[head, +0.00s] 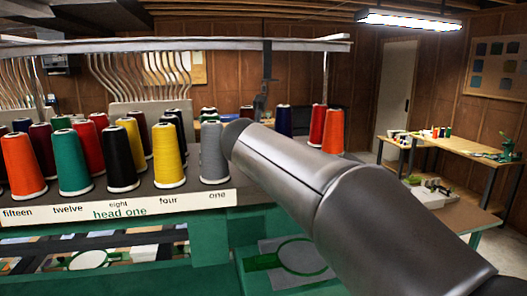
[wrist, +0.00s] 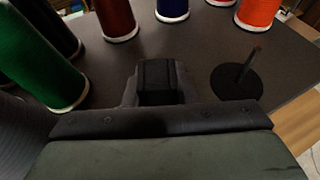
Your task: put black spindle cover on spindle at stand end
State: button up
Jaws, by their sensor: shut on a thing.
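In the wrist view my gripper (wrist: 157,98) points over the dark stand top and is shut on a small black piece (wrist: 157,74), which I take for the black spindle cover. Its lower part and any contact with the stand are hard to make out, dark on dark. A bare spindle (wrist: 250,64), a thin upright pin on a round black base (wrist: 232,84), stands to the right of the gripper, near the edge of the stand. The held piece is apart from it. In the head view my arm hides the gripper and this spindle.
Thread cones crowd the stand: green (wrist: 38,58), dark red (wrist: 117,18), blue (wrist: 172,8) and orange (wrist: 258,12) in the wrist view. A metal rail (head: 180,45) runs overhead.

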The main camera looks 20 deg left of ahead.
jog(key=shift+f, duration=0.25)
jog(key=shift+f+b, duration=0.15)
jog(key=shift+b, duration=0.15)
jog(key=o, duration=1)
jog(key=shift+o, duration=0.2)
jog(key=shift+s, duration=0.1)
